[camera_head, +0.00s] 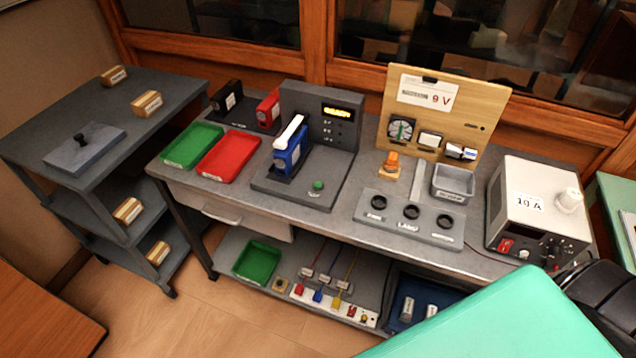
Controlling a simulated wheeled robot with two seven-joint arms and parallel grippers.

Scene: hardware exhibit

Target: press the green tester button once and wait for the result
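The green tester button (318,185) is a small round knob on the grey base of the tester (330,160), right of its middle. The tester's upright back panel carries a lit yellow display (337,112), whose small text looks like "READY" but is blurred. A blue block (291,153) with a pale label stands on the left of the base, with a white bar (289,131) slanting over its top. Nothing touches or covers the button. Neither of my grippers shows in this view.
Green (192,146) and red (229,158) trays lie left of the tester, with black and red blocks behind. The tester's front is clear.

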